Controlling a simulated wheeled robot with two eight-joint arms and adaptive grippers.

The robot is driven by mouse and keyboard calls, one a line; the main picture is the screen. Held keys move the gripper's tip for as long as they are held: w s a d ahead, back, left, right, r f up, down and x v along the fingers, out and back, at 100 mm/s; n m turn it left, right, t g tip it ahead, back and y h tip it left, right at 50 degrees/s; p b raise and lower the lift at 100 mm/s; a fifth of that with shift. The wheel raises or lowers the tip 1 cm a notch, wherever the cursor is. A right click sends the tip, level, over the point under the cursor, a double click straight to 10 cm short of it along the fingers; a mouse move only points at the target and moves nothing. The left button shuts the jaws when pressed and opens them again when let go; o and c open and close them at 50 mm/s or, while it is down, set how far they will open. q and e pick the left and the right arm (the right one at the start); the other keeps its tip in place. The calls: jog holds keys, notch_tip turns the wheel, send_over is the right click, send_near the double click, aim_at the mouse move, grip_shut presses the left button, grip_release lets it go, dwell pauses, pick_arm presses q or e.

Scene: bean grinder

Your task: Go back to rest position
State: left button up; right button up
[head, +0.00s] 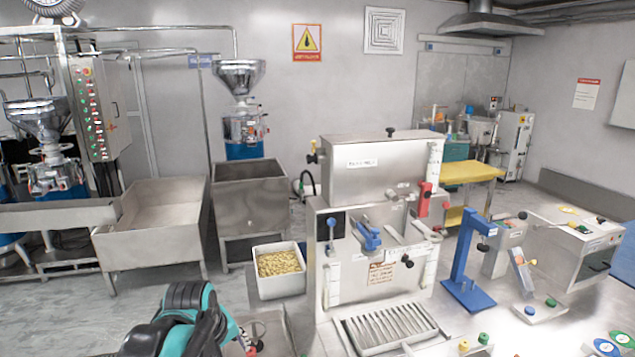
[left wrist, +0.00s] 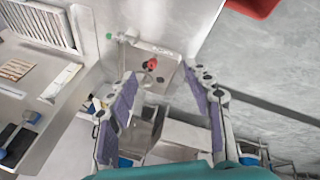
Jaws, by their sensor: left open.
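My left arm (head: 180,322), teal and black, shows at the bottom left of the head view, in front of the steel grinding machine (head: 375,250). My left gripper (left wrist: 155,95) shows in the left wrist view with its two purple-padded fingers spread wide. Nothing is held between them. Beyond the fingers is a steel box with a red knob (left wrist: 152,64); it appears behind the gap, and I cannot tell the distance. My right gripper is in neither view.
The machine has a slatted tray (head: 388,330) at its front. A white bin of beans (head: 278,272) stands to its left, near steel tubs (head: 160,225). A blue stand (head: 466,275) and a white box (head: 575,245) are at the right. Grey floor is open at centre left.

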pick_arm(q)
jog(key=s+f+m+t+b, duration=0.1)
jog(key=s+f+m, duration=0.1)
jog(key=s, duration=0.3)
jog(key=s+f+m, duration=0.3)
jog(key=s+f, duration=0.1)
jog(key=s, duration=0.1)
jog(key=s+d+f+m+t+b, duration=0.1)
jog(key=s+f+m, duration=0.2)
jog(key=s, duration=0.1)
jog(key=shift+s+f+t+b, duration=0.15)
jog(key=shift+s+t+b, duration=0.15)
jog(key=shift+s+b, duration=0.1)
jog(key=shift+s+f+m, duration=0.25)
jog(key=shift+f+m, duration=0.05)
